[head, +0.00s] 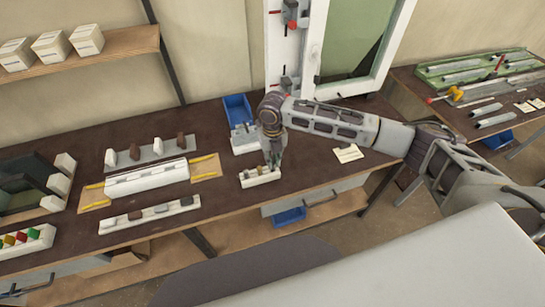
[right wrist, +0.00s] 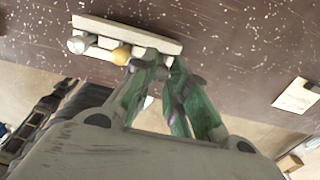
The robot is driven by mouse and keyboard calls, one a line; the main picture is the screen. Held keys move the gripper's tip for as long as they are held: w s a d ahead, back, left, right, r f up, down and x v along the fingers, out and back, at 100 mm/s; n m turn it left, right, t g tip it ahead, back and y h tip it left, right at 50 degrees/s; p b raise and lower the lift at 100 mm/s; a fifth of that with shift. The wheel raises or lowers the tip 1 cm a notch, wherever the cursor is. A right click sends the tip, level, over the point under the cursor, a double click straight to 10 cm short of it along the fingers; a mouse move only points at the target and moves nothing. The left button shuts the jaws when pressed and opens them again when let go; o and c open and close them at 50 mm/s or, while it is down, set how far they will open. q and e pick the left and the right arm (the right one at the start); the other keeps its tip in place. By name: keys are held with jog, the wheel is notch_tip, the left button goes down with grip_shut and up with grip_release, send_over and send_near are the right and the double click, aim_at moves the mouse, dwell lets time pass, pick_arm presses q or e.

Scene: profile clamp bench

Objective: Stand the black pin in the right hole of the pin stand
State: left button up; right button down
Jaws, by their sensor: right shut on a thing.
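The pin stand (head: 260,178) is a small white block near the front edge of the bench. In the right wrist view the pin stand (right wrist: 130,32) shows at the top, with a pale pin (right wrist: 82,44) and a yellow-topped pin (right wrist: 121,55) along it. My right gripper (head: 273,160) is over the right end of the stand, pointing down. In the right wrist view its green fingers (right wrist: 164,66) come close together at the stand's edge. It is shut on the black pin, which the fingers hide almost wholly; I cannot tell how deep it sits. My left gripper is not in view.
A blue bin (head: 238,108) and a white block fixture (head: 244,140) stand behind the stand. White profiles (head: 147,178) lie to the left. A paper note (head: 347,153) lies on the right. A window frame (head: 345,50) rises behind my right arm. Bare bench surrounds the stand.

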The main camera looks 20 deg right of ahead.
jog(key=shift+f, duration=0.7)
jog(key=c, duration=1.3)
grip_release()
jog(key=shift+r, duration=0.1)
jog(key=shift+r+p, duration=1.4)
jog(key=shift+r, duration=2.5)
jog(key=shift+s+a, duration=0.1)
